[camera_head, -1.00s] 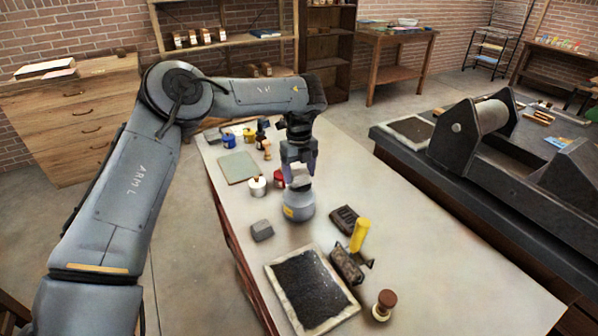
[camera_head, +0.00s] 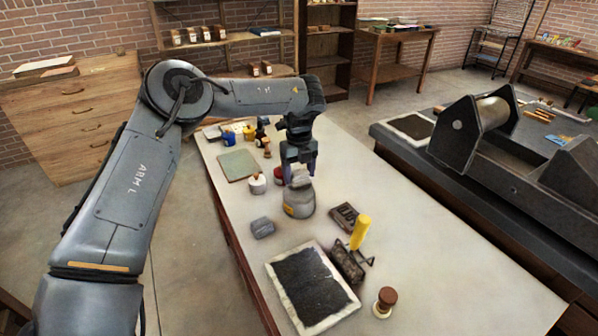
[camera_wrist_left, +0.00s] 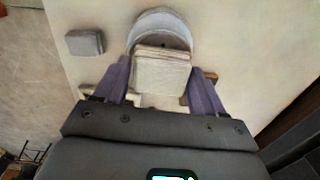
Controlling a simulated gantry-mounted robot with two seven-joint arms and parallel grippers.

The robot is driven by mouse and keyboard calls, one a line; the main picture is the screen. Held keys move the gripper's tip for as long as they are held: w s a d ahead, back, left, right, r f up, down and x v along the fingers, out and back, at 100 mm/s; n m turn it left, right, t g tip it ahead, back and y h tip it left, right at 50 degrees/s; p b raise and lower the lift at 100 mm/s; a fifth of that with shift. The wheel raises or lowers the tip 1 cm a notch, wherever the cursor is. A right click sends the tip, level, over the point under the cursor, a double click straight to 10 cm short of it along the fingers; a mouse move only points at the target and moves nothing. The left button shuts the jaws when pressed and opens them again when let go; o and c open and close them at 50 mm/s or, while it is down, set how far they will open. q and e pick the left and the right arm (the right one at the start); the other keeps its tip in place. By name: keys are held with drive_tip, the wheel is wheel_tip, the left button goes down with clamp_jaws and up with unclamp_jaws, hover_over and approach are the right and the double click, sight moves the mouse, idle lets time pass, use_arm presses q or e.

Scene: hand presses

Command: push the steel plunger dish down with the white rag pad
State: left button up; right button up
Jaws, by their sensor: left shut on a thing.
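The steel plunger dish (camera_wrist_left: 160,19) tops a grey can with a yellow label (camera_head: 298,206) on the bench. In the left wrist view its pale rim shows as an arc beyond the pad. My left gripper (camera_head: 300,176) points down over the can, its fingers shut on the white rag pad (camera_wrist_left: 161,72). The pad (camera_head: 300,181) looks greyish and sits at the top of the can, covering most of the dish. It appears to touch the dish; the contact itself is hidden. My right gripper is in neither view.
A grey block (camera_head: 263,228) lies left of the can. A red tin and a white pot (camera_head: 257,184) stand behind. A dark inked slab (camera_head: 312,289), a yellow-handled roller (camera_head: 359,232) and a wooden-knobbed stamp (camera_head: 385,302) are nearer. The bench's right side is clear.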

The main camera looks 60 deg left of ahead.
sight(299, 172)
use_arm(q)
drive_tip(key=shift+f, duration=0.5)
idle(0.8)
idle(1.1)
drive_tip(key=shift+r+p, duration=1)
drive_tip(key=shift+r, duration=0.05)
wheel_tip(299, 172, up, 5)
drive_tip(key=p, duration=0.4)
